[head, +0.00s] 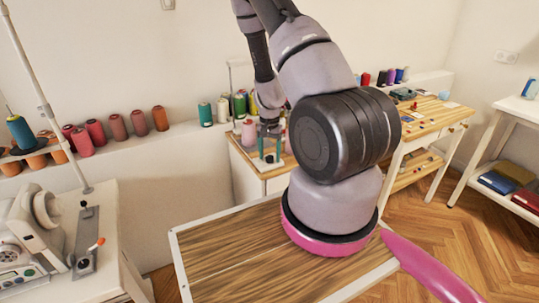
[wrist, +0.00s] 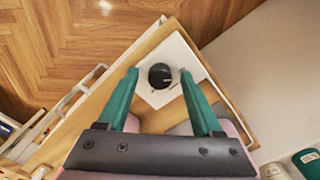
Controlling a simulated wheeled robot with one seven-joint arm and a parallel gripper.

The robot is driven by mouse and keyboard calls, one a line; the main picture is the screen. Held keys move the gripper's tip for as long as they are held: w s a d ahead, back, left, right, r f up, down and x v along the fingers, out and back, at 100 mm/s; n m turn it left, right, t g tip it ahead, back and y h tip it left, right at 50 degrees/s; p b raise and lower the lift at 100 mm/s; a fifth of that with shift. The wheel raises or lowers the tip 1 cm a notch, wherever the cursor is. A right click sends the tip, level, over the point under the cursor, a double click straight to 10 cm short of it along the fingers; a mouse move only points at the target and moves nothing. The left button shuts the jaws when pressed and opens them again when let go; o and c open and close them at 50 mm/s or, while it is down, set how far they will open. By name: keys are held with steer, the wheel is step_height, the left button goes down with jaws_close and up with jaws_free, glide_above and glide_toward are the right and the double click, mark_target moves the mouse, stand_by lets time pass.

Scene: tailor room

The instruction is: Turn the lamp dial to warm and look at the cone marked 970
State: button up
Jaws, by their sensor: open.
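A round black knob (wrist: 160,76), which looks like the lamp dial, sits on a white plate (wrist: 186,56) with short marks beside it. My gripper (wrist: 160,73) is open, with its two green fingers apart on either side of the knob in the wrist view. I cannot tell how far above the knob they are. In the head view my gripper (head: 270,149) points down over a small wooden-topped cabinet (head: 278,184), and the knob cannot be made out. Several thread cones stand around, including a red cone (head: 160,118) and a green cone (head: 206,114). No 970 mark is readable.
A sewing machine (head: 35,235) stands at lower left. A wood-topped table (head: 220,250) lies in front of me. A wooden desk (head: 440,112) with small items and a white shelf (head: 512,115) stand at right. Wooden floor (head: 480,230) shows between them.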

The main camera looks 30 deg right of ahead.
jaws_close()
steer(key=m, duration=0.5)
steer(key=shift+m, duration=0.3)
steer(key=m, duration=0.5)
steer(key=shift+w, duration=0.15)
stand_by(0.5)
jaws_free()
